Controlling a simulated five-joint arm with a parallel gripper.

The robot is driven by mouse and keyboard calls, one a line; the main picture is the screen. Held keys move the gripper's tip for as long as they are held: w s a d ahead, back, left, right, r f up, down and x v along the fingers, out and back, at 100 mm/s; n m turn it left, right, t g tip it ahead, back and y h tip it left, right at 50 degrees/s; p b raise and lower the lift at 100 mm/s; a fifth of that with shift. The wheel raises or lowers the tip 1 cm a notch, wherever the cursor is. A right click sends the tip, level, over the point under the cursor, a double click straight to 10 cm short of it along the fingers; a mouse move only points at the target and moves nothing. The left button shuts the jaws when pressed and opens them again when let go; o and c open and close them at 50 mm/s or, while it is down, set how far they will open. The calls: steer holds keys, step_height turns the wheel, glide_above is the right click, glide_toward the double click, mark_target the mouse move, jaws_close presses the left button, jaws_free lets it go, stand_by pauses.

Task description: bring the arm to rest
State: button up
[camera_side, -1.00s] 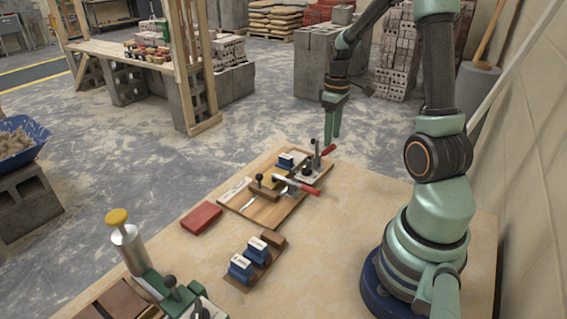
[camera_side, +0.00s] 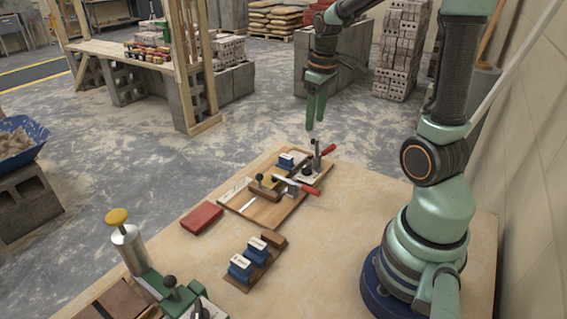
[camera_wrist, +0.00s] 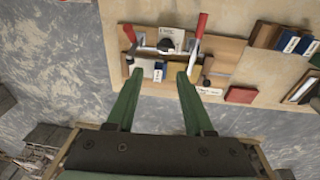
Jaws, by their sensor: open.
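My gripper (camera_side: 316,110) hangs in the air above the far end of the wooden board (camera_side: 268,212), pointing down. In the wrist view my gripper (camera_wrist: 160,76) has its two green fingers apart with nothing between the tips. The board, with red-handled clamps (camera_side: 296,184) and a small blue block with a white top (camera_side: 286,161) on it, lies beyond the fingertips. The blue block also shows in the wrist view (camera_wrist: 159,74), just past the fingertips in the picture. The gripper appears clear of everything.
A red block (camera_side: 201,218) lies left of the board. A brown holder with two blue blocks (camera_side: 241,266) stands nearer the front. A green device with a metal cylinder (camera_side: 130,248) is at the front left. The table (camera_side: 330,250) is bare between the holder and my base.

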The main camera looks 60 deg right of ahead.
steer(key=s+a+r+t, duration=0.1)
steer(key=a+r+t, duration=0.1)
steer(key=a, duration=0.7)
steer(key=s+a+r+t, duration=0.2)
steer(key=a+r, duration=0.2)
steer(key=a, duration=0.5)
steer(key=shift+a+y, duration=0.2)
steer(key=shift+y, duration=0.1)
